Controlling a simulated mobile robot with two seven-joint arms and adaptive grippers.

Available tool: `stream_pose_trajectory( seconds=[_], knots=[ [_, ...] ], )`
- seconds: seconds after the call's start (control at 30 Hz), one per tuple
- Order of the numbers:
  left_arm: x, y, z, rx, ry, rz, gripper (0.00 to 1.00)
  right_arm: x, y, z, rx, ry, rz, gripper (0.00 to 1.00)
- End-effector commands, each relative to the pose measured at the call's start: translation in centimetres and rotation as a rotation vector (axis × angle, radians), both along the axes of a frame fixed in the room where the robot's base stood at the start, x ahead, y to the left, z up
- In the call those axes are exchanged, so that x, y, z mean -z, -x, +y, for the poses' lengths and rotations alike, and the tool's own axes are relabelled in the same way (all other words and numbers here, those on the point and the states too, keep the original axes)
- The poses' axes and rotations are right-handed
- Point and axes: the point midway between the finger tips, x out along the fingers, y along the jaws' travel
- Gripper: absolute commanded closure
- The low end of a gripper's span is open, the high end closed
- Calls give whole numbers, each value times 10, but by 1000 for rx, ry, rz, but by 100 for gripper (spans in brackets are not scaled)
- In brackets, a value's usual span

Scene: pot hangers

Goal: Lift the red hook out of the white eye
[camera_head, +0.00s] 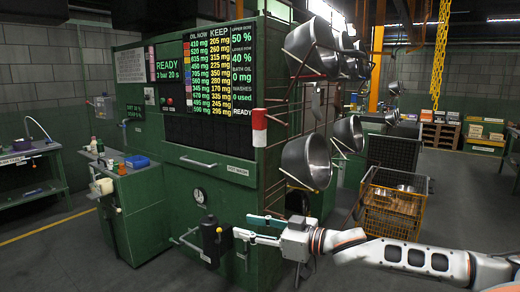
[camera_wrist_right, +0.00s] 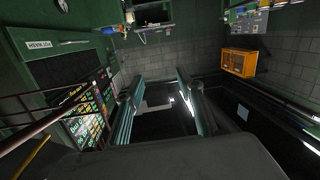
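A thin red bar (camera_head: 304,66) runs beside the upper steel pot (camera_head: 310,45) on the machine's side in the head view. I cannot tell whether it is the red hook, and I cannot make out a white eye. My right gripper (camera_head: 243,226) is in front of the green machine, low down, with its fingers pointing left. In the right wrist view its two teal fingers (camera_wrist_right: 162,105) stand apart. My left gripper is out of view.
The green machine (camera_head: 180,185) with a lit board (camera_head: 217,72) fills the middle. A black fitting (camera_head: 211,240) is close to the right fingertips. A lower pot (camera_head: 306,161) hangs above the right arm. A yellow cage (camera_head: 392,215) stands behind the arm. Open floor lies at left.

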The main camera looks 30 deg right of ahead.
Motion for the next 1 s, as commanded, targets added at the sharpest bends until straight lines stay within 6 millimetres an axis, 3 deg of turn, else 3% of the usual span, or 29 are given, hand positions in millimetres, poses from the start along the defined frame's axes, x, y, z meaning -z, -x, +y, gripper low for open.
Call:
stream_pose_trajectory(
  seconds=[0.03, 0.1, 0.3, 0.5, 0.7, 1.0],
  knots=[
    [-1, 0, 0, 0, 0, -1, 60, -37, -2, -9, -3, 12, -20, 62],
    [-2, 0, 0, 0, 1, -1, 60, -80, -1, -19, -3, 3, -30, 62],
    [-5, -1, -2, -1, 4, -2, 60, -194, 20, -44, 29, -28, -49, 62],
    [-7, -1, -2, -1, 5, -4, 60, -266, 47, -61, 78, -67, -61, 62],
    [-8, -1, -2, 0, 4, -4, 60, -295, 61, -68, 104, -91, -64, 62],
    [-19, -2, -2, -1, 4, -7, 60, -297, 45, -60, 102, -95, -62, 62]
  ],
)
